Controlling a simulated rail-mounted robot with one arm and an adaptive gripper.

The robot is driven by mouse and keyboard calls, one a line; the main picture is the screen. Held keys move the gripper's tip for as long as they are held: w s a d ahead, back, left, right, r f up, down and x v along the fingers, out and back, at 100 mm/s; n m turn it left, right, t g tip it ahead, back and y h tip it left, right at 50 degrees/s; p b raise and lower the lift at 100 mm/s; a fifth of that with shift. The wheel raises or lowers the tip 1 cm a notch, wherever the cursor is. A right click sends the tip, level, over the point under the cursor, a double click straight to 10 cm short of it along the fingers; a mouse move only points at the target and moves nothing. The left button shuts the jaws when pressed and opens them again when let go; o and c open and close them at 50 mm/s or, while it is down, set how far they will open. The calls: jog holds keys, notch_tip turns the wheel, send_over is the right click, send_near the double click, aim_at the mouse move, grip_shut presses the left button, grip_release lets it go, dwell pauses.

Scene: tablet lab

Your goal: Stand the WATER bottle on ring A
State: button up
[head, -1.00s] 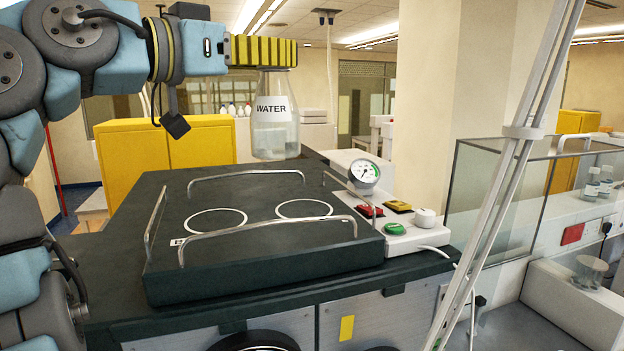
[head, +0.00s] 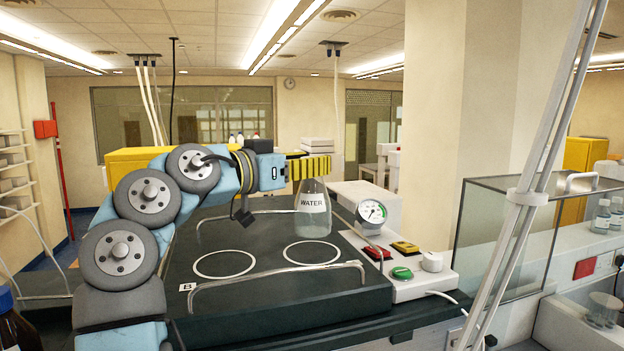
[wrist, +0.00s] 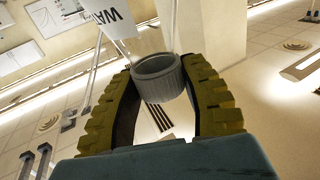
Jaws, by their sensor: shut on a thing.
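The WATER bottle (head: 313,212) is a clear conical flask with a white label. My gripper (head: 316,168), with ribbed yellow fingers, is shut on its neck from the left. The bottle hangs upright over the dark railed platform (head: 265,308). Its base shows just behind the right white ring (head: 311,253); I cannot tell the exact gap below it. The left ring (head: 224,264) is empty, with a "B" tag (head: 187,287) beside it. No letter shows by the right ring. In the wrist view the grey neck band (wrist: 158,78) sits between the fingers.
Low metal rails (head: 280,270) edge the platform. A round gauge (head: 372,212) and a panel with a green button (head: 401,272) stand at its right. A glass enclosure (head: 510,235) is further right. A slanted metal pole (head: 540,165) crosses the right foreground.

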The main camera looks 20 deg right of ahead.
aim_at(302, 184)
jog(key=shift+w+d+f, duration=0.2)
jog(key=shift+f, duration=0.1)
jog(key=shift+f+p, duration=0.9)
jog(key=shift+f, duration=0.8)
jog(key=o, duration=1.2)
jog(key=shift+r, duration=0.1)
jog(key=shift+a+r, duration=0.1)
jog(key=b+v, duration=0.4)
jog(key=v, duration=0.8)
